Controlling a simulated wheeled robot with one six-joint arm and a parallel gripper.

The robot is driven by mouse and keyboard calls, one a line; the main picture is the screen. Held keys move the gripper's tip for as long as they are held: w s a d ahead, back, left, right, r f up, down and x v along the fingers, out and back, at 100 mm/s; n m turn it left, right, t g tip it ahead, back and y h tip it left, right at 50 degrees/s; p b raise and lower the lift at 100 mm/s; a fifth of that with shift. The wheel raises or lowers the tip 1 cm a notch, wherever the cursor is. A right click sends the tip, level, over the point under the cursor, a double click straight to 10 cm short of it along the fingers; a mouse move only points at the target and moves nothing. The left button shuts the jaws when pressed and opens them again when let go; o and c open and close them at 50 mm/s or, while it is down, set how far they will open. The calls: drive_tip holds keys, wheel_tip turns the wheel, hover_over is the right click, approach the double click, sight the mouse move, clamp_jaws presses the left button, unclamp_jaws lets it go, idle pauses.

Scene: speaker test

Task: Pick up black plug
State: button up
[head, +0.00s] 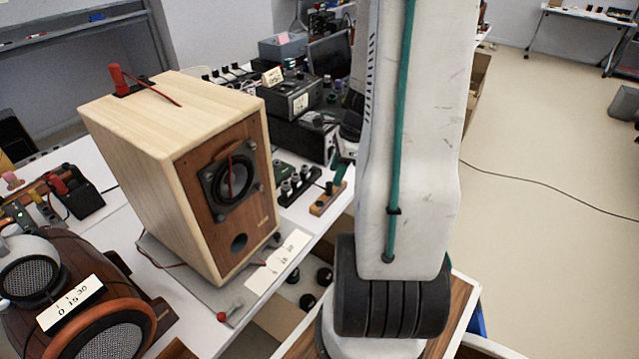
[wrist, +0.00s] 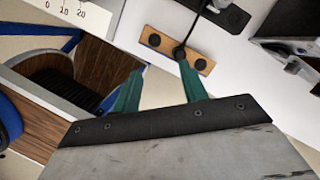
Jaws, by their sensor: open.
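A small black plug (wrist: 179,51) with a thin dark lead shows on a narrow wooden block (wrist: 160,41) in the wrist view, between two black round fittings. My gripper (wrist: 161,66) is open and empty, its green fingers apart. The right fingertip appears close to the plug; I cannot tell whether they touch. In the head view, the wooden block (head: 322,208) lies near the table edge with a small dark upright piece (head: 329,188) on it. My gripper (head: 342,168) is just above and right of it, partly hidden by my arm.
A large wooden speaker (head: 150,150) stands left of the block on a grey base. A black terminal strip (head: 300,188) lies beside the block. Black instrument boxes (head: 290,103) stand behind. A scale card (head: 277,262) and open wooden box (wrist: 105,55) are nearby.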

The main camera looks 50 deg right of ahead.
sight(330, 182)
drive_tip(key=w+f+m, duration=0.1)
drive_tip(key=f, duration=0.1)
drive_tip(key=w+f+m, duration=0.1)
drive_tip(key=f, duration=0.2)
drive_tip(key=w+d+f+m, duration=0.1)
drive_tip(key=f, duration=0.2)
drive_tip(key=shift+w+d+h, duration=0.1)
drive_tip(key=shift+w+h, duration=0.05)
drive_tip(key=shift+h, duration=0.25)
clamp_jaws()
